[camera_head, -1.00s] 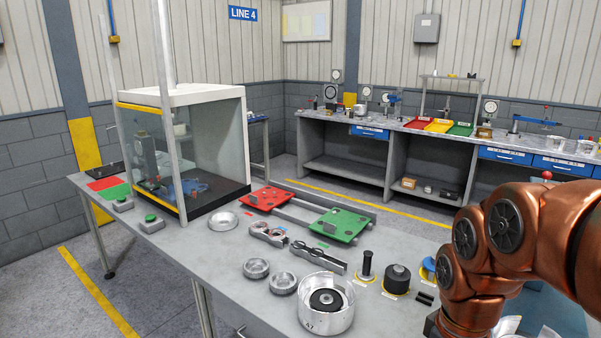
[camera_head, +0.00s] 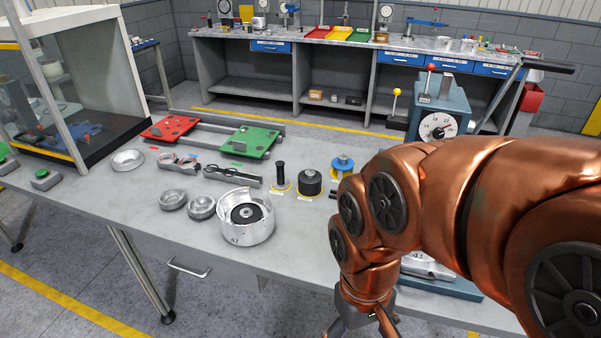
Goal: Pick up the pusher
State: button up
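A black upright handle on a round base (camera_head: 281,177) stands on a yellow-ringed spot of the grey workbench (camera_head: 200,235). Right of it stands a squat black cylinder with a small knob (camera_head: 311,183), then a blue-topped round part (camera_head: 342,165). Small labels lie by them, too small to read, so I cannot tell for sure which is the pusher; the black handle looks most like one. My gripper (camera_head: 362,322) is at the bottom edge, below and right of these parts and apart from them. Its fingertips are cut off by the frame.
A metal housing with a black disc inside (camera_head: 246,222) stands left of my arm. Two metal rings (camera_head: 187,204) lie beside it. Red (camera_head: 170,128) and green (camera_head: 248,142) plates are behind. A blue dial press (camera_head: 440,110) stands at the back right.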

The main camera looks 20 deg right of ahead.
aim_at(309, 182)
jog(key=z, duration=1.8)
jog(key=i, duration=0.15)
jog(key=u, duration=0.75)
jog(key=k, duration=0.35)
jog(key=u, duration=1.35)
jog(key=i, duration=0.9)
jog(key=z, duration=0.15)
